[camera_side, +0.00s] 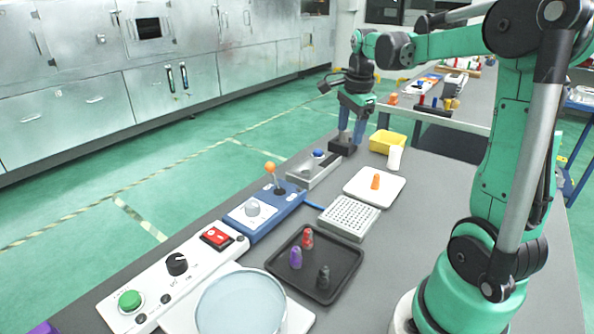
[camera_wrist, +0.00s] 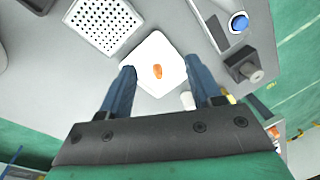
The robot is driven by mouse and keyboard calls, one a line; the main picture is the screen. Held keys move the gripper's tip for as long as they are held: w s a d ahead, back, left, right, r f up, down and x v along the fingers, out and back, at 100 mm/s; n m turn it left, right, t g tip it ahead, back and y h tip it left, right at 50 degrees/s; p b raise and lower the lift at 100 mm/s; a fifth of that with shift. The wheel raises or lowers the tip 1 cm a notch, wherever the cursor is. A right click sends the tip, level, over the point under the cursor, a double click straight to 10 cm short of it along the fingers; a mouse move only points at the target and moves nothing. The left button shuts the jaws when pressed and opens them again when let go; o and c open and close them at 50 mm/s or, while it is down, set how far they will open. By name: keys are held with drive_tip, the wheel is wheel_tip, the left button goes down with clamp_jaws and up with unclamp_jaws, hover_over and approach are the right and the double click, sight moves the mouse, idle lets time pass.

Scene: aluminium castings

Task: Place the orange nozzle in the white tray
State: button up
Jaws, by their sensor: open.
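The orange nozzle (camera_side: 376,182) stands upright on the white tray (camera_side: 361,190), near its middle. The wrist view also shows the nozzle (camera_wrist: 157,71) on the white tray (camera_wrist: 151,45), framed between my blue fingers. My fingers cover parts of the tray's edges in that view.
A white perforated block (camera_side: 349,217) and a black tray (camera_side: 335,285) with purple, red and dark nozzles lie nearer the camera. A white cup (camera_side: 394,158) and yellow bin (camera_side: 387,141) stand behind the white tray. Control boxes (camera_side: 263,209) line the left edge.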

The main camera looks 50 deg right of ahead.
drive_tip(key=s+a+f+n+t+y, duration=0.1)
drive_tip(key=a+n+t, duration=0.5)
drive_tip(key=a+n, duration=1.6)
drive_tip(key=shift+s+f+n, duration=0.4)
drive_tip(key=shift+f+n, duration=0.2)
drive_tip(key=shift+n, duration=0.3)
drive_tip(key=shift+a, duration=0.1)
